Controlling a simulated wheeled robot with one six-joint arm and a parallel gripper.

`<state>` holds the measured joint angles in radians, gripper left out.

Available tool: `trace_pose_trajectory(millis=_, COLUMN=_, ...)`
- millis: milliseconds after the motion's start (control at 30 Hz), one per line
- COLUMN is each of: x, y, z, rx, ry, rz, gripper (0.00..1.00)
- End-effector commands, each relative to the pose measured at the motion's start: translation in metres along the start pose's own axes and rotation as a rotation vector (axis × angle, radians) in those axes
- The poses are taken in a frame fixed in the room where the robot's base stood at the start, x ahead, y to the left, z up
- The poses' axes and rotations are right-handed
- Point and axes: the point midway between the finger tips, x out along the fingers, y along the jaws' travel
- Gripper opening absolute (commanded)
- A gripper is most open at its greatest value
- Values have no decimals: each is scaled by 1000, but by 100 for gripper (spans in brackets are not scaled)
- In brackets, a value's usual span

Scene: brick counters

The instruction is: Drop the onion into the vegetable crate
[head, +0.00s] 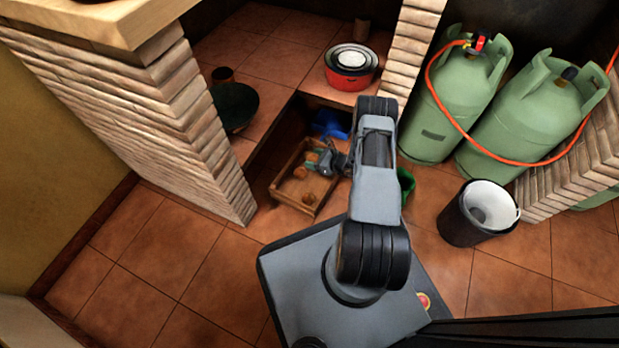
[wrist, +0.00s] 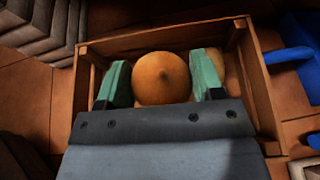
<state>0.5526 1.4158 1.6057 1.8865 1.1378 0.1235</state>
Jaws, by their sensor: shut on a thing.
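The vegetable crate (head: 285,193) is a wooden box on the tiled floor in front of the brick counter; its far wall also shows in the wrist view (wrist: 130,43). My gripper (head: 311,163) is over the far part of the crate. In the wrist view my gripper (wrist: 162,82) has its green fingers on both sides of the round brown onion (wrist: 161,78) and is shut on it. The onion also shows in the head view (head: 301,172). Another round brown item (head: 309,198) lies in the near part of the crate. I cannot tell how high the onion is above the crate floor.
A blue object (head: 330,124) lies behind the crate. A green bucket (head: 406,185) stands to its right, partly hidden by my arm. A black bin (head: 462,222) and green gas cylinders (head: 440,115) are further right. Brick pillars flank the space.

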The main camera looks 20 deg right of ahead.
Motion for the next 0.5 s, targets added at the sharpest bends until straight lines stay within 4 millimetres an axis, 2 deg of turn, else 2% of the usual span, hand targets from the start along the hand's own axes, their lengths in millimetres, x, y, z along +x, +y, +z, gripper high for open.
trace_pose_trajectory(millis=267, x=1, y=0, z=-1, rx=0, ry=0, rz=0, gripper=36)
trace_pose_trajectory(millis=300, x=1, y=0, z=-1, rx=0, ry=0, rz=0, gripper=64)
trace_pose_trajectory(millis=500, x=1, y=0, z=-1, rx=0, ry=0, rz=0, gripper=83)
